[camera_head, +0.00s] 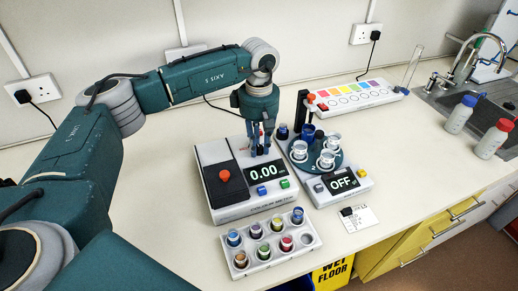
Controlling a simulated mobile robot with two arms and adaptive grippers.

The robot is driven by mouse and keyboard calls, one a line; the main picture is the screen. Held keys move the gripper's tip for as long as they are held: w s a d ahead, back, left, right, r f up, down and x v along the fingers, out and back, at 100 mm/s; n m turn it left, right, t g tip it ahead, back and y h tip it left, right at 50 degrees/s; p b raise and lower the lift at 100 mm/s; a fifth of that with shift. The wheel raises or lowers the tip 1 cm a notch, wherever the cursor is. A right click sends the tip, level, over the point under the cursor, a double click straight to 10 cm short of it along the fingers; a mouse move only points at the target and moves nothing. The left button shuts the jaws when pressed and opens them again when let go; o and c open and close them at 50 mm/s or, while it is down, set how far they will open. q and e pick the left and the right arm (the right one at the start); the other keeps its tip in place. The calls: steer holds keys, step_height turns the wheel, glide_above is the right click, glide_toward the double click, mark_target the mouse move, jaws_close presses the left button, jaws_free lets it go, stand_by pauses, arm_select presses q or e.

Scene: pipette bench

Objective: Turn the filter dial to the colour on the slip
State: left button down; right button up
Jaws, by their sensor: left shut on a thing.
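The meter (222,212) is a pale box with a dark lid, a red knob and a 0.00 display. My left gripper (260,149) reaches down onto its top, just behind the display. It is shut on what appears to be the filter dial, which the fingers mostly hide; its setting cannot be read. Small blue and red patches show around the fingers. A white slip (366,222) lies on the bench at the right front, with a small dark object on its corner. Its writing and colour are too small to tell. My right gripper is not in view.
A round carousel (301,165) with several vials stands on a unit reading OFF, right of the meter. A vial rack (266,265) is in front. A colour strip (345,101) lies behind. A sink (462,99) and two bottles are at right. Bench right of the slip is clear.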

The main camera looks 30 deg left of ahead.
mark_target(259, 147)
arm_select(q)
steer(key=n+b, duration=0.1)
steer(key=n, duration=0.3)
steer(key=shift+w+r+n+b, duration=0.1)
steer(key=shift+w+n+b, duration=0.05)
steer(key=shift+n+b, duration=0.2)
steer(key=shift+r+n+b, duration=0.1)
steer(key=shift+n+b, duration=0.4)
steer(key=shift+n, duration=1.25)
steer(key=c, duration=1.5)
jaws_free()
steer(key=shift+c, duration=0.2)
step_height(259, 147, up, 12)
